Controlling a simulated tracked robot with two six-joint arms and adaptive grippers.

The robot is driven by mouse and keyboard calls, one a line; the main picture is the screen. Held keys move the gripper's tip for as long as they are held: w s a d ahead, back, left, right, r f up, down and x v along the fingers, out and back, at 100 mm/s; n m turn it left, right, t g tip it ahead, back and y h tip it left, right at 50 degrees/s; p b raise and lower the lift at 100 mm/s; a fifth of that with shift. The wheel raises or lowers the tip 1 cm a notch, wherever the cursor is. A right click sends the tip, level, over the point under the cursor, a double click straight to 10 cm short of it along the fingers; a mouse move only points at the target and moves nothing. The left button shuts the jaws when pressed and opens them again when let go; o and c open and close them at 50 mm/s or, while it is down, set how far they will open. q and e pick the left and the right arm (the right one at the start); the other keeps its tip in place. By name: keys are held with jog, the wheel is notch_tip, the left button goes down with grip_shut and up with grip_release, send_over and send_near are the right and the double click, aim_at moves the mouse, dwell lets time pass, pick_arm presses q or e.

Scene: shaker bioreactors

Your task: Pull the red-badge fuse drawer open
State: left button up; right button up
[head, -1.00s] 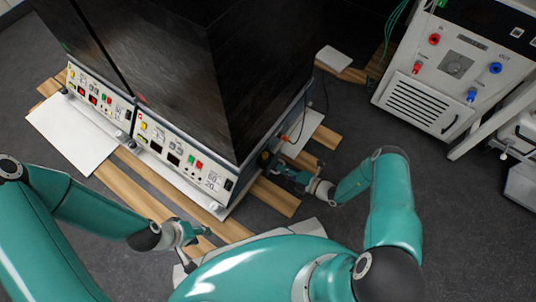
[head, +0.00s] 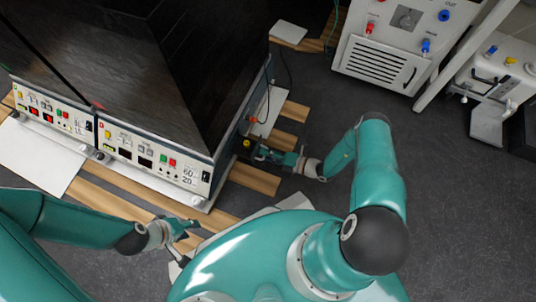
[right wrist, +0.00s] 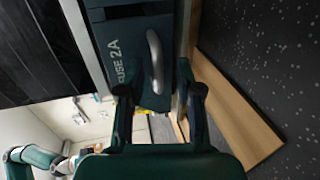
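A dark blue-grey fuse drawer (right wrist: 125,45) lettered "FUSE 2A" fills the upper middle of the right wrist view. It carries a curved grey handle (right wrist: 155,62). My right gripper (right wrist: 160,92) is open, one finger on each side of the handle's lower end; I cannot tell whether they touch it. In the head view my right gripper (head: 262,153) is at the side of the black cabinet, hiding the drawer. A red badge cannot be made out on the drawer; a yellow patch (right wrist: 147,104) shows beyond it. My left gripper (head: 186,236) is open and empty in front of the cabinet.
The black cabinet (head: 140,50) has front control panels (head: 150,155) and stands over wooden slats (head: 255,178). A white instrument (head: 385,60) stands at the upper right. Dark floor (head: 460,190) to the right is clear.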

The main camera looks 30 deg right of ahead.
jog(key=v, duration=1.2)
jog(key=shift+w, duration=0.1)
